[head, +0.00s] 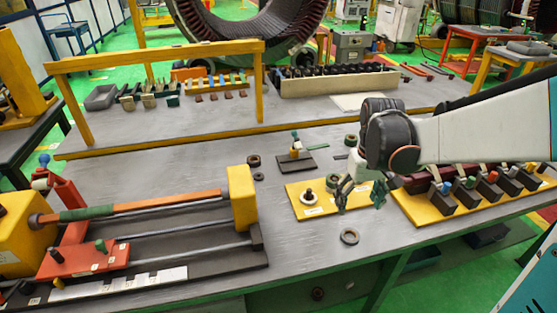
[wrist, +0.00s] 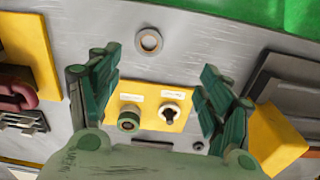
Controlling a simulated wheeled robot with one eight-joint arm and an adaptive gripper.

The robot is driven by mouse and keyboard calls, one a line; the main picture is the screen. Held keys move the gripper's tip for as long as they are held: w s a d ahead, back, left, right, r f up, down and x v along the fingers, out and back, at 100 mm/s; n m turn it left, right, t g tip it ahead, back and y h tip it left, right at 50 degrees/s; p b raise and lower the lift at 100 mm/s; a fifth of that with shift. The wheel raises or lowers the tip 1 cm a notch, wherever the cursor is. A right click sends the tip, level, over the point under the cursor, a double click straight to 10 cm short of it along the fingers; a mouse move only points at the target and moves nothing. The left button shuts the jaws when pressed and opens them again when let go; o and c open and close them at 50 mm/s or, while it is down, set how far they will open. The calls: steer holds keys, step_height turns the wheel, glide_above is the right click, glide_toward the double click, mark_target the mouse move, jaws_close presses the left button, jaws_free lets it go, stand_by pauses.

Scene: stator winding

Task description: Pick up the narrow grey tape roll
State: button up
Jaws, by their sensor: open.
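A flat grey ring (head: 349,236), which looks like the narrow grey tape roll, lies on the bare table near its front edge. It also shows in the wrist view (wrist: 149,40), top centre, flat with its hole facing up. My gripper (head: 360,196) is open and empty, pointing down above the yellow board (head: 308,211), behind the ring in the head view. In the wrist view my gripper's fingers (wrist: 158,80) are spread wide on either side of the board. The ring is apart from both fingers.
The yellow board bears a green-rimmed roll (wrist: 128,118) and a pale ring on a peg (wrist: 172,109). Dark rolls (head: 253,161) lie farther back. A winding fixture (head: 150,225) stands left; a yellow block rack (head: 440,212) stands right. Table around the grey ring is clear.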

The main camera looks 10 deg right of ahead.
step_height(320, 180, down, 2)
steer(key=w+d, duration=0.1)
steer(key=d, duration=0.2)
steer(key=b, duration=0.3)
glide_above(350, 238)
steer(key=shift+m, duration=0.4)
steer(key=f, duration=0.6)
steer(key=s+f, duration=0.1)
steer(key=f, duration=0.2)
steer(key=shift+d+f, duration=0.2)
steer(key=shift+f, duration=0.1)
steer(key=shift+w+a+f+b, duration=0.15)
steer(key=shift+f+b, duration=0.3)
steer(key=shift+f, duration=0.4)
steer(key=shift+w+a+f+b, duration=0.15)
steer(key=shift+f+b, duration=0.3)
steer(key=shift+f, duration=0.45)
steer(key=shift+w+f+b, duration=0.2)
steer(key=shift+f+b, duration=0.25)
steer(key=shift+f, duration=0.4)
steer(key=c, duration=1)
